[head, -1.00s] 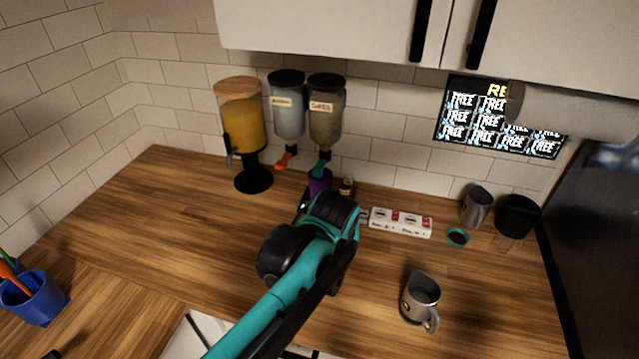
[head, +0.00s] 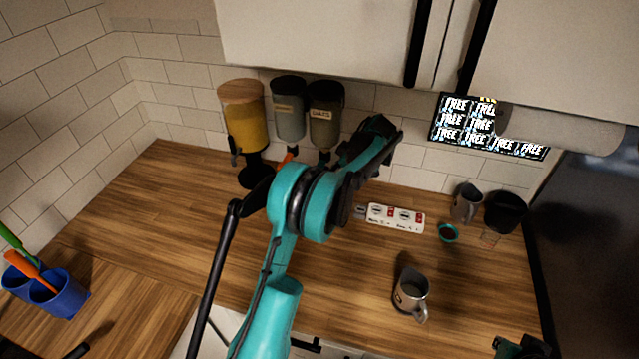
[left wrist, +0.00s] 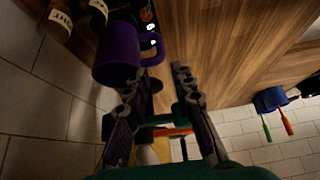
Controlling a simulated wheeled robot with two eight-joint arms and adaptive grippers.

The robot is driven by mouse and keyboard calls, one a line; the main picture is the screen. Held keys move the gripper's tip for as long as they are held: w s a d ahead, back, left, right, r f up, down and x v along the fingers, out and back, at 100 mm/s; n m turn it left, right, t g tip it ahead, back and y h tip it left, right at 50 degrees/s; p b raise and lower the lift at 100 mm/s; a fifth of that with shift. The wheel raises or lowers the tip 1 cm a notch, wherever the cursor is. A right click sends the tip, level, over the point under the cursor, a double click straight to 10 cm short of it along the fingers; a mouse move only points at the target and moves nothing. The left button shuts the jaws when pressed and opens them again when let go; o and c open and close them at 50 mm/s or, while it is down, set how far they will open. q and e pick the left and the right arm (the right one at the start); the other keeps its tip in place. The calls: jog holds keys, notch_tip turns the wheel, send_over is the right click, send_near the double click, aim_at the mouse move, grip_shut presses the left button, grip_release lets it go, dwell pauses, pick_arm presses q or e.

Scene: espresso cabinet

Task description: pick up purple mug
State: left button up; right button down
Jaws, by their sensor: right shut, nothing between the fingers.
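The purple mug (left wrist: 117,55) shows in the left wrist view at the upper left, its handle (left wrist: 153,48) pointing right. My left gripper (left wrist: 158,80) has its two fingers apart with a clear gap between them. The mug lies just beyond the left-hand fingertip, overlapping it in the picture; I cannot tell whether they touch. In the head view my left arm hides the mug, and its fingers cannot be made out. My right gripper (head: 522,347) is shut and empty at the bottom right edge of the head view.
Another grey mug (head: 411,293) stands in front. A blue utensil holder (head: 62,295) is at left.

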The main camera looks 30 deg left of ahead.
pick_arm(q)
jog(key=b+x, duration=0.1)
jog(key=x, duration=0.6)
jog(key=shift+s+a+f, duration=0.1)
jog(key=shift+s+f, duration=0.1)
jog(key=shift+f, duration=0.2)
jog(key=shift+r, duration=0.1)
grip_shut()
